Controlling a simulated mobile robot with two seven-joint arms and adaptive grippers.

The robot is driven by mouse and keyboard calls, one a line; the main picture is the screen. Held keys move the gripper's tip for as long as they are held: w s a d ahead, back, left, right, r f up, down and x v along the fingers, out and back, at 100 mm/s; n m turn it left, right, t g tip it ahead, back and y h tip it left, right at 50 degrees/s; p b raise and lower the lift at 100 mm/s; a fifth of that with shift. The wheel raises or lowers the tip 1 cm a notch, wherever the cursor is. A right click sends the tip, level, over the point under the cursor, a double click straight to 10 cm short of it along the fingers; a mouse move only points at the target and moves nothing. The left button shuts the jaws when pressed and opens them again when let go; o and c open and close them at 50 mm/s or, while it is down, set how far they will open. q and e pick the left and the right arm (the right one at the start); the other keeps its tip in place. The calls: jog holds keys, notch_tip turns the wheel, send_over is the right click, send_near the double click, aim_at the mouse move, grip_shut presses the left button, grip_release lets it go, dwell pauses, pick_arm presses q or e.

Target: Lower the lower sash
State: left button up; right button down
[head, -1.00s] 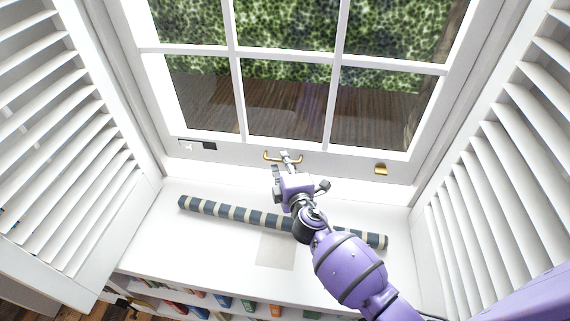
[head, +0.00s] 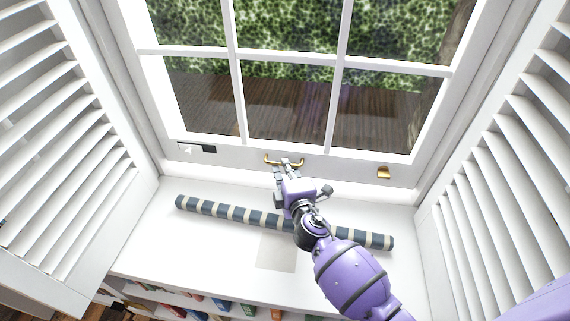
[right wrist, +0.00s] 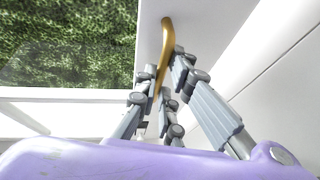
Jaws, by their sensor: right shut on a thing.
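The lower sash (head: 240,155) is a white window frame with several panes, seen in the head view above the white sill. I cannot tell how large any gap is between the sash and the sill. My left gripper is not in view.
A striped draught stopper (head: 235,214) lies across the sill (head: 185,245), partly under my right arm. White louvred shutters stand open at left (head: 60,150) and right (head: 500,170). A brass piece (head: 384,172) sits on the rail. Books (head: 222,304) fill shelves below.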

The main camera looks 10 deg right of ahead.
jog(key=f, duration=0.3)
jog(key=f+b, duration=0.1)
jog(key=shift+s+f, duration=0.15)
jog(key=shift+s, duration=0.15)
jog(key=shift+w+f+b, duration=0.1)
jog(key=shift+f+b, duration=0.15)
jog(key=shift+b, duration=0.05)
jog(key=shift+r, duration=0.25)
jog(key=c, duration=2)
grip_release()
jog(key=shift+o, duration=0.5)
jog(key=shift+w+r, duration=0.1)
jog(key=shift+r, duration=0.05)
jog(key=s, duration=0.4)
jog(key=s+r, duration=0.1)
jog(key=s, duration=0.3)
jog(key=s+r, duration=0.1)
jog(key=s, duration=0.2)
jog(key=shift+s+r, duration=0.1)
jog(key=shift+s, duration=0.3)
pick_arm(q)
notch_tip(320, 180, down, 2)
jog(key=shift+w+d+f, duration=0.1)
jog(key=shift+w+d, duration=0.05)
